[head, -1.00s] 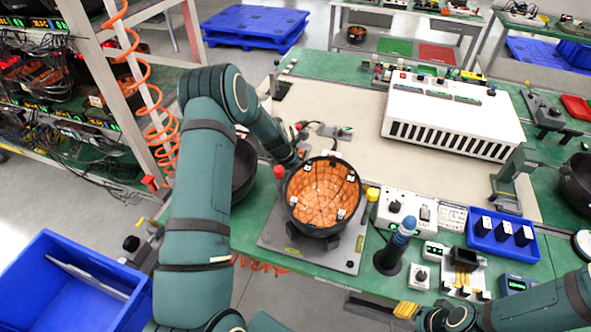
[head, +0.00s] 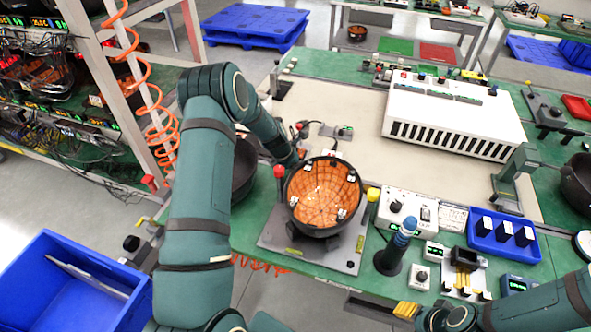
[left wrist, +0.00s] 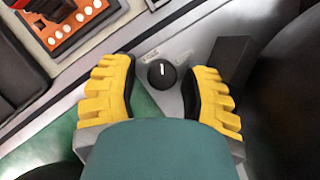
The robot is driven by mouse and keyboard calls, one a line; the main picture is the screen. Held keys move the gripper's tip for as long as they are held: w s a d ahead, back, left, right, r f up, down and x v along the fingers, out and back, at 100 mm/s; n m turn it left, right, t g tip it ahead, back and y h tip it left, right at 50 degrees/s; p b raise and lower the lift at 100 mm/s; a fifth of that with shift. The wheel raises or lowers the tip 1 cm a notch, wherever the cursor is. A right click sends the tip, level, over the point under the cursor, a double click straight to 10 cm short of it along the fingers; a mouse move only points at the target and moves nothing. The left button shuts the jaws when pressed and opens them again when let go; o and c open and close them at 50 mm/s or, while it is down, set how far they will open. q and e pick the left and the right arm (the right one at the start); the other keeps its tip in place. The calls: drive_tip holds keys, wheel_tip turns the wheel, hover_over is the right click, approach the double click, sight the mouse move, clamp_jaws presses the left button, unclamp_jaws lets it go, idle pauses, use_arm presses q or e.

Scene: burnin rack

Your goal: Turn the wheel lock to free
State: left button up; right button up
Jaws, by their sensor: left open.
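The wheel lock appears to be a small black round knob (left wrist: 161,74) with a white pointer line, on a grey plate with small labels to either side that are too small to read. The line points roughly up in the left wrist view. My left gripper (left wrist: 163,88) is open, with its yellow fingers on either side of the knob and gaps between. In the head view my left arm reaches behind the bowl and its fingers are hidden. My right gripper (head: 405,310) shows only its yellow fingertips at the lower edge; its opening is unclear.
A black bowl with an orange grid inside (head: 322,195) sits on a grey base plate (head: 345,255) near my left forearm. A red-knobbed post (head: 279,171) stands beside it. A white slotted box (head: 450,120) is at the back. The beige mat (head: 350,105) has free room.

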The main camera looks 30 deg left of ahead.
use_arm(q)
drive_tip(key=v, duration=0.8)
drive_tip(key=shift+f, duration=0.1)
wheel_tip(320, 180, up, 5)
drive_tip(key=a+m+g+h+b, duration=0.25)
drive_tip(key=m+b, duration=0.35)
drive_tip(key=b, duration=0.3)
drive_tip(key=shift+t+y, duration=0.25)
drive_tip(key=shift+t, duration=0.2)
drive_tip(key=b+x, duration=0.3)
drive_tip(key=x, duration=1)
drive_tip(key=shift+w+a+f, duration=0.15)
drive_tip(key=shift+f, duration=0.1)
use_arm(e)
wheel_tip(320, 180, down, 12)
drive_tip(key=s, duration=0.1)
drive_tip(key=shift+s, duration=0.2)
drive_tip(key=shift+a, duration=0.1)
use_arm(q)
clamp_jaws()
